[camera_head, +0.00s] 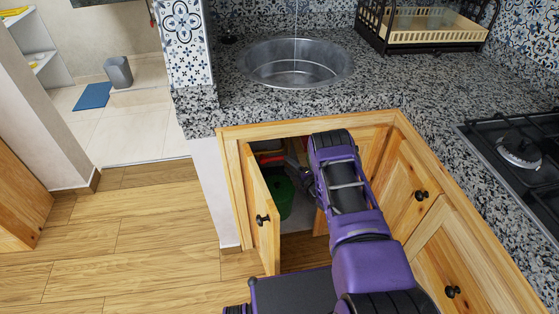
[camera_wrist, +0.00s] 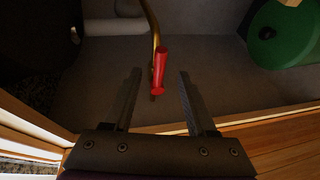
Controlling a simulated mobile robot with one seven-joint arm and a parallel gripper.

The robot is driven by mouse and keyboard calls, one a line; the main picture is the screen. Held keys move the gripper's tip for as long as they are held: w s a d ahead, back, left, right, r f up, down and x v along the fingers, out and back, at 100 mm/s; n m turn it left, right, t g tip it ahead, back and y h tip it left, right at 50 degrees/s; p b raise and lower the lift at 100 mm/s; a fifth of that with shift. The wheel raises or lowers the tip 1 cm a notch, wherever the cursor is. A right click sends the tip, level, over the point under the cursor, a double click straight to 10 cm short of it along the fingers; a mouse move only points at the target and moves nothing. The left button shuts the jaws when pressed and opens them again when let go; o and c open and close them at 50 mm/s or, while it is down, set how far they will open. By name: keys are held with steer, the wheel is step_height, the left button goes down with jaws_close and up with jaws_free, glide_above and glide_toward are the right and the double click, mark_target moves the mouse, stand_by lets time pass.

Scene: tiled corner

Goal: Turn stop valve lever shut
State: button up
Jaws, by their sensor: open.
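The red stop valve lever (camera_wrist: 159,72) shows in the wrist view, joined to a brass-coloured pipe (camera_wrist: 152,18) inside the cabinet. My gripper (camera_wrist: 158,73) is open, with one dark finger on each side of the lever and a gap to each; its depth relative to the lever is hard to tell. In the head view my arm reaches into the open cabinet under the sink. A small red part (camera_head: 272,158) shows there; I cannot tell whether it is the lever. My arm hides much of the cabinet's inside.
The cabinet door (camera_head: 262,215) stands open left of my arm. A green container (camera_head: 284,196) is inside the cabinet; a green round object (camera_wrist: 285,35) shows at upper right in the wrist view. The sink (camera_head: 295,62) is above in the granite counter. Wooden floor at left is clear.

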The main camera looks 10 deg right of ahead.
mark_target(281, 159)
steer(key=b+x, duration=0.1)
steer(key=x, duration=0.6)
steer(key=shift+s, duration=0.1)
steer(key=c, duration=0.8)
jaws_close()
steer(key=shift+s, duration=0.1)
stand_by(0.3)
